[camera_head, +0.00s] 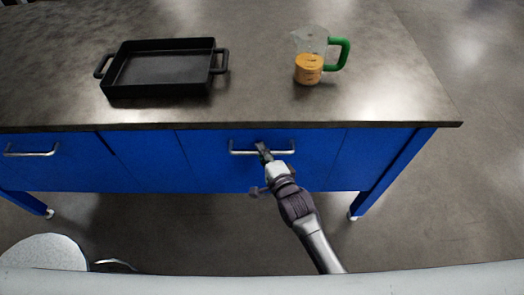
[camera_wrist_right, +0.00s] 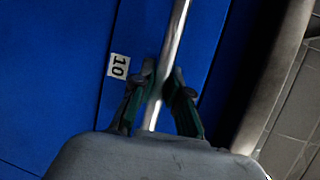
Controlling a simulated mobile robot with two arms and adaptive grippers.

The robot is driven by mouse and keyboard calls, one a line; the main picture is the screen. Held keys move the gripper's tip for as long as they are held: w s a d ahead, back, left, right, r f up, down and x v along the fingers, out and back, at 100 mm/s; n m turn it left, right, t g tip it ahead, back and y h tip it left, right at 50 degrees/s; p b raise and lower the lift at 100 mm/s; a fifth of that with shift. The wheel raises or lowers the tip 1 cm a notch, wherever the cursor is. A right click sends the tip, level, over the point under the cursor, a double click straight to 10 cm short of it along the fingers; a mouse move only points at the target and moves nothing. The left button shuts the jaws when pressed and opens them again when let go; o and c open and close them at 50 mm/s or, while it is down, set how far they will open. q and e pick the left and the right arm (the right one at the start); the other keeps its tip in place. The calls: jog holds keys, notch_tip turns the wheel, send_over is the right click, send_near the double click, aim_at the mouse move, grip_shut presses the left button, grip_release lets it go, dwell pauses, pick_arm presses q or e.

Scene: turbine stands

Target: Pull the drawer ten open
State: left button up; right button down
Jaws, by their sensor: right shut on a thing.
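Drawer ten (camera_head: 215,160) is a blue front under the countertop in the head view. A small white label reading 10 (camera_wrist_right: 118,66) shows on it in the right wrist view. Its silver bar handle (camera_head: 240,152) runs across the front and shows as a slanted bar in the right wrist view (camera_wrist_right: 178,30). My right gripper (camera_head: 262,147) is shut on the handle, with one finger on each side of the bar in the right wrist view (camera_wrist_right: 160,85). The drawer front looks flush with the cabinet. My left gripper is not in view.
A black tray (camera_head: 160,47) with two side handles and a clear jug (camera_head: 310,40) with a green handle and orange contents stand on the grey countertop (camera_head: 262,100). Another drawer handle (camera_head: 32,154) is at the left. The floor below is mostly clear.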

jog(key=s+p, duration=0.8)
jog(key=s, duration=2)
jog(key=shift+s, duration=0.1)
jog(key=c, duration=1.1)
grip_release()
jog(key=shift+c, duration=0.2)
jog(key=v, duration=1.2)
